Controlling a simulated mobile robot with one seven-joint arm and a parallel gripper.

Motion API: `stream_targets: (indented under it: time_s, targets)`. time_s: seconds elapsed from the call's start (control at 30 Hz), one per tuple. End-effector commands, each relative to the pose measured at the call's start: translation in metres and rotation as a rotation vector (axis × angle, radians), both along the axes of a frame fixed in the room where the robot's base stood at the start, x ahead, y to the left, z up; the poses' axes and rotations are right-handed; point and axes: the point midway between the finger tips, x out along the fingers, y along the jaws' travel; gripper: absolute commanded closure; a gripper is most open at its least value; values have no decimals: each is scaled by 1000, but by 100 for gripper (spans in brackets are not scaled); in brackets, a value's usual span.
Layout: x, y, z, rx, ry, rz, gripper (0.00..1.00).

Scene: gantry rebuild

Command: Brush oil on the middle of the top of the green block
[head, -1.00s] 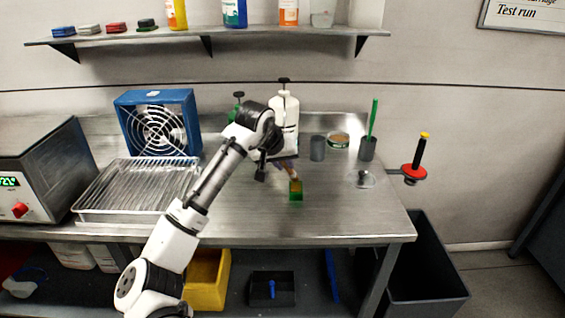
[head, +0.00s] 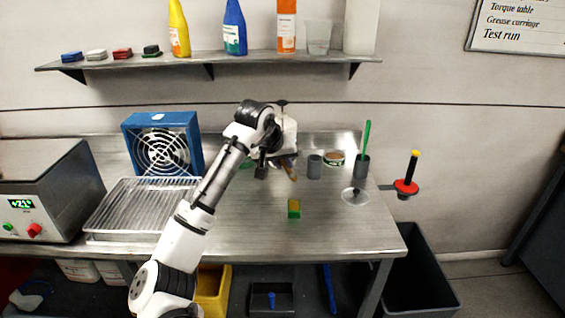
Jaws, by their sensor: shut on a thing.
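The green block (head: 294,208) stands on the metal bench, right of its middle in the head view. A yellow-amber patch shows on its top, with green around it. My gripper (head: 287,163) is above the bench, behind the block and apart from it. It is shut on a brush (head: 291,174), of which a brownish part shows pointing down. My wrist hides most of the gripper, so its fingers are hard to make out.
A white bottle (head: 287,135) stands behind my wrist. A grey cup (head: 315,167), a round tin (head: 334,159), a holder with a green stick (head: 366,140) and a clear lid (head: 355,196) are to the right. A wire rack (head: 140,206) is left. The bench front is clear.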

Motion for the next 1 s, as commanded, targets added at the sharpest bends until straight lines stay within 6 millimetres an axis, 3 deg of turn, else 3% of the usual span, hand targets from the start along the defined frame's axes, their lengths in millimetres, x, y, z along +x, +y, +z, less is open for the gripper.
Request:
stream_targets:
  time_s: [0.57,1.0]
  targets:
    - [0,0,0,0,-1,0,100]
    - [16,-3,-8,-2,2,-1,100]
